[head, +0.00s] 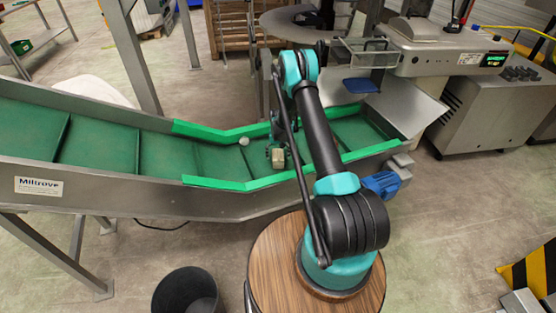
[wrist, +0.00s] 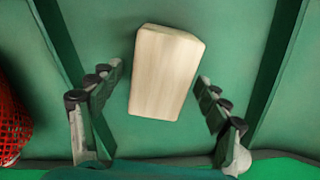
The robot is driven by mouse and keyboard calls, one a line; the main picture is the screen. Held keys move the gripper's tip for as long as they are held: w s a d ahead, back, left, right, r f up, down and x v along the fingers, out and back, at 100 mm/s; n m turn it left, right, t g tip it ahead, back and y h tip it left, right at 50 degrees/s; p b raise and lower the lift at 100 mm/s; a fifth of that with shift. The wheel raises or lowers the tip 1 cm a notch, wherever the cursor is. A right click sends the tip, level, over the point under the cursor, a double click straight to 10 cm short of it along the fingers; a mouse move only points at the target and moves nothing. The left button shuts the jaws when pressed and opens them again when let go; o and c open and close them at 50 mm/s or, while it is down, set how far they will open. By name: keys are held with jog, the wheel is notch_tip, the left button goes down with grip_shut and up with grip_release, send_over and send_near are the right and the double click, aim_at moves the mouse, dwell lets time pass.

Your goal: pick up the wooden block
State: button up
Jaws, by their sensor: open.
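The wooden block (wrist: 164,75) is pale and lies on the green conveyor belt (wrist: 278,25), slightly tilted in the wrist view. In the head view the block (head: 278,158) sits on the lower part of the belt, by the end of my arm. My gripper (wrist: 158,138) is open, with one finger on the left and one on the right of the block's near end. Gaps show between the block and both fingers. In the head view my gripper (head: 275,148) is small and partly hidden.
A red netted object (wrist: 12,118) lies left of my gripper. A small whitish round item (head: 243,141) lies on the belt left of the block. Raised green side walls (head: 222,183) edge the belt, and cross ribs (head: 137,150) divide it. A dark bin (head: 187,292) stands in front.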

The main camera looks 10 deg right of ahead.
jog(key=c, duration=1.3)
jog(key=shift+r, duration=0.1)
jog(key=shift+c, duration=0.3)
